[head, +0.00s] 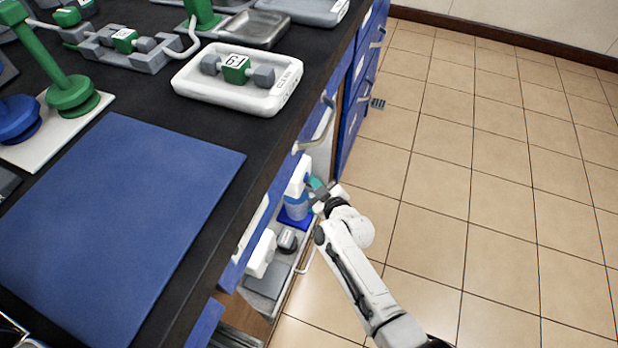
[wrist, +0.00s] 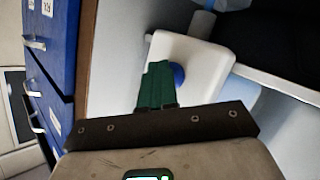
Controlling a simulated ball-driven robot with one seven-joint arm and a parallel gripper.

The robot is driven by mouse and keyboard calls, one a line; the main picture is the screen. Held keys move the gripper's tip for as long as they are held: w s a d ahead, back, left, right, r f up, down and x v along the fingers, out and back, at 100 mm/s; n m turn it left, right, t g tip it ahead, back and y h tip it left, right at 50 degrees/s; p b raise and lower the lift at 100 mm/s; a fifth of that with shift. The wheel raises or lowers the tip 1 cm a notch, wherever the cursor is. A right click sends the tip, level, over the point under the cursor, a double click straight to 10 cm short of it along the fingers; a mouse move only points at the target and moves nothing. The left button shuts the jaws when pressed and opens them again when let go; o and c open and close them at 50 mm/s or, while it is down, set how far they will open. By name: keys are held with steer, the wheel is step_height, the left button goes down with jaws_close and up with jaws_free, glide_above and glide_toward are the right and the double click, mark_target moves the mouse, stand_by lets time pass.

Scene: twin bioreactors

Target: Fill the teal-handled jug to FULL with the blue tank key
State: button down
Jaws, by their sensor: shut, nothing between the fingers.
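My gripper (head: 315,184) is low beside the bench front, at the open cabinet bay. Its green fingers are shut and empty in the wrist view (wrist: 156,84). The fingertips are at the blue key (wrist: 179,75) on a white tank housing (wrist: 205,72); I cannot tell whether they touch it. The white housing also shows in the head view (head: 298,174). Below it, a clear vessel with blue in it (head: 297,209) stands on a blue pad; it looks like the jug. Its teal handle and fill mark cannot be made out.
A second white housing (head: 260,253) and a round grey-topped item (head: 287,240) are to the lower left in the bay. The black bench top holds a blue mat (head: 110,215) and a white tray (head: 240,95). Blue drawers (head: 360,90) stand beyond. The tiled floor at right is clear.

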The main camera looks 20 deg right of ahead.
stand_by(0.8)
steer(key=shift+s+d+b, duration=0.55)
steer(key=shift+d+b, duration=0.15)
steer(key=shift+d, duration=0.05)
steer(key=s+d+b, duration=0.1)
steer(key=d+b, duration=0.1)
steer(key=s+d+b, duration=0.2)
steer(key=b, duration=0.1)
stand_by(0.7)
